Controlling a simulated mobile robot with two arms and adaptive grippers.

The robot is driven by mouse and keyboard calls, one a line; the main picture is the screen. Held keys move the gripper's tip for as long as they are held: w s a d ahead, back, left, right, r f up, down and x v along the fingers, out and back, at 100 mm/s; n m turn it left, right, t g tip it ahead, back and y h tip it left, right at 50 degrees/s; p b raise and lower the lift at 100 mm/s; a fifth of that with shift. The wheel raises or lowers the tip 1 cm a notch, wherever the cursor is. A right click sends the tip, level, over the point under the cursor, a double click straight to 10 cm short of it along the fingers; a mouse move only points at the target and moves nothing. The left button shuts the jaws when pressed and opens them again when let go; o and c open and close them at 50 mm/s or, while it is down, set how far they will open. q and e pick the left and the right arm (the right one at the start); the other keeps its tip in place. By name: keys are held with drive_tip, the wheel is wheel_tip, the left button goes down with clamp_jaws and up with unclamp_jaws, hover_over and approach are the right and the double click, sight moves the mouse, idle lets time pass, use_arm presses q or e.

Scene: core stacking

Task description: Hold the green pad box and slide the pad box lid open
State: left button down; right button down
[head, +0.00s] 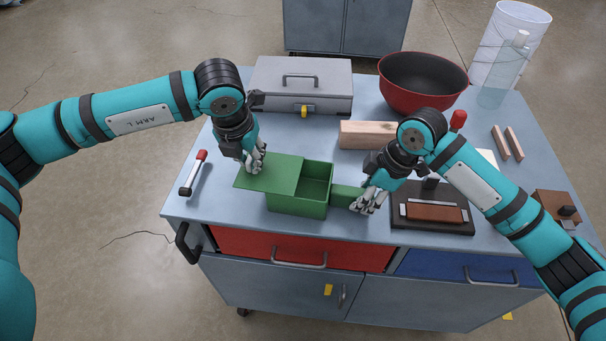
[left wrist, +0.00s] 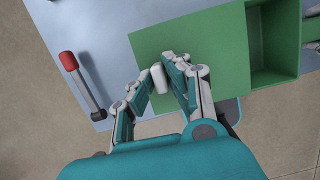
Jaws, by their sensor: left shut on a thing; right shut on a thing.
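The green pad box (head: 298,205) stands near the front edge of the workbench, with its right part open and the inside showing empty. The green lid (head: 268,174) lies flat over the box's left part and sticks out past its left side. My left gripper (head: 254,165) is at the lid's top and shut; in the left wrist view its fingers (left wrist: 163,78) close around a small white knob (left wrist: 159,76) on the lid (left wrist: 190,50). My right gripper (head: 370,202) is shut on a green block-like part (head: 346,196) at the box's right side.
A red-tipped lever (head: 194,172) lies left of the lid. A grey case (head: 301,85), a red bowl (head: 423,82) and a wooden block (head: 367,134) stand behind. A dark base with a brown bar (head: 433,212) lies right of my right gripper.

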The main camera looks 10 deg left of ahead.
use_arm(q)
drive_tip(key=shift+w+a, duration=0.2)
drive_tip(key=shift+a, duration=2.15)
use_arm(e)
drive_tip(key=shift+d, duration=0.1)
use_arm(q)
drive_tip(key=c, duration=1.2)
unclamp_jaws()
drive_tip(key=shift+c, duration=0.2)
drive_tip(key=shift+d, duration=0.1)
use_arm(e)
drive_tip(key=c, duration=0.9)
unclamp_jaws()
use_arm(q)
drive_tip(key=v, duration=1.2)
use_arm(e)
drive_tip(key=shift+r, duration=0.1)
